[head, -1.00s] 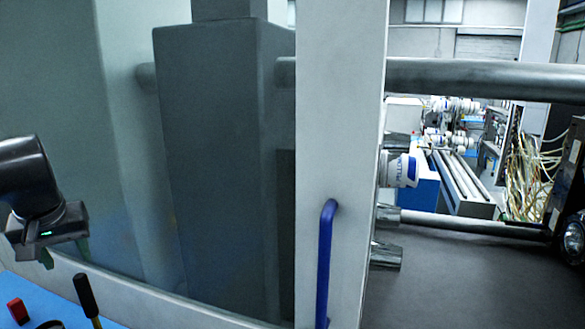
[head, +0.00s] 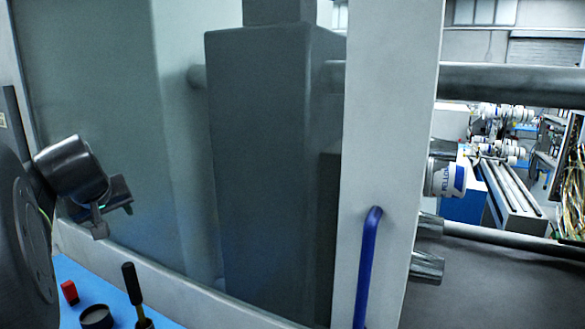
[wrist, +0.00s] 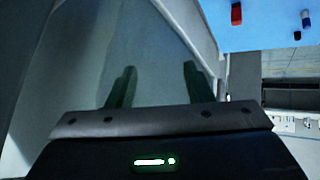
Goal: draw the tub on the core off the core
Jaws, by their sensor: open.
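The tub (head: 446,180) is white with blue lettering and a blue band. In the head view it sits right of the pale upright, its left part hidden behind that upright, on the core, which I cannot make out behind it. My gripper (head: 112,215) is far to the left, in front of the grey-green panel, well apart from the tub. In the wrist view my gripper (wrist: 155,85) has its two fingers spread wide with nothing between them.
A pale upright with a blue handle (head: 368,265) stands between my gripper and the tub. Metal cylinders (head: 428,264) stick out below the tub. A blue surface (head: 75,275) at lower left holds a red block (head: 69,292), a dark round container (head: 96,317) and a black-handled tool (head: 132,284).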

